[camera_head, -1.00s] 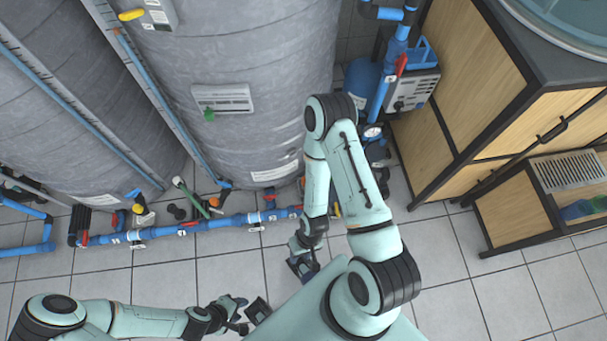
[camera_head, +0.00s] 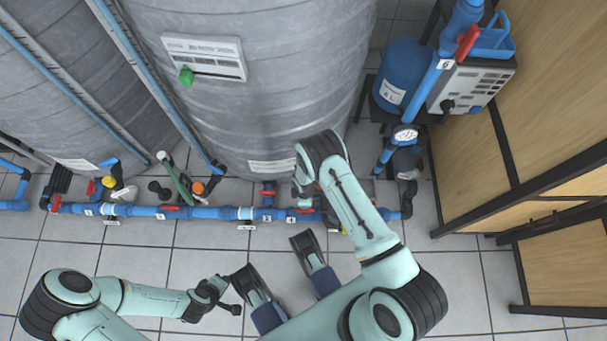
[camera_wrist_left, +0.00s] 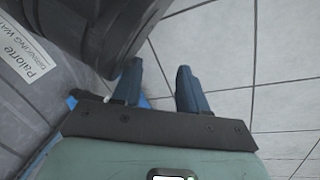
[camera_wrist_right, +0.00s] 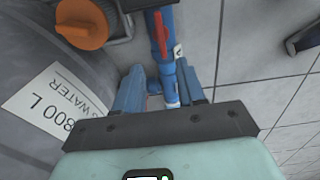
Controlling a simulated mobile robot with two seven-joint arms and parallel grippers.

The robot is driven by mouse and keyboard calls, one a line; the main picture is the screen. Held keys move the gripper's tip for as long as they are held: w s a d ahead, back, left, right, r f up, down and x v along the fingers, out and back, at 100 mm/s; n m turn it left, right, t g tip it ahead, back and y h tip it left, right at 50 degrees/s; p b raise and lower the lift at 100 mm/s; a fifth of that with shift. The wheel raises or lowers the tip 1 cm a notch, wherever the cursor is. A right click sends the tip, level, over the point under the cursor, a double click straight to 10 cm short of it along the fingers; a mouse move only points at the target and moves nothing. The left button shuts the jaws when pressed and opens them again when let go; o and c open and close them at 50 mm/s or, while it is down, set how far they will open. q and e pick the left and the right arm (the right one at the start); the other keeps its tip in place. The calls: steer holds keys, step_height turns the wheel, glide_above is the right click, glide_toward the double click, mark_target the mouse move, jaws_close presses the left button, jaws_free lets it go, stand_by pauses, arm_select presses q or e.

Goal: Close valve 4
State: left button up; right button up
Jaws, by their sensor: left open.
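Valve 4 has a red handle (camera_head: 305,211) on the blue floor pipe (camera_head: 215,212), beside a "4" label (camera_head: 291,219). My right forearm passes close to it. In the right wrist view, a red handle (camera_wrist_right: 159,36) on a blue pipe lies just ahead of my right gripper (camera_wrist_right: 160,68); its tag is hard to read. The right fingers are apart, with the pipe visible between them, and do not hold the handle. The right gripper is mostly hidden in the head view. My left gripper (camera_head: 234,296) is open and empty over the floor, away from the pipe.
Large grey tanks (camera_head: 260,90) stand behind the pipe. An orange knob (camera_wrist_right: 82,22) is near the right gripper. Wooden cabinets (camera_head: 550,110) stand at right.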

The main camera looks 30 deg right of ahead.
mark_target(304, 211)
step_height(304, 211, down, 11)
steer(key=b, duration=0.4)
arm_select(q)
steer(key=s+a+f+g, duration=0.1)
steer(key=s+f+g, duration=0.2)
steer(key=s, duration=0.6)
steer(key=shift+s+a+f+n, duration=0.15)
steer(key=shift+f+n, duration=0.15)
steer(key=shift+f, duration=1.1)
arm_select(e)
steer(key=shift+f, duration=0.65)
jaws_close()
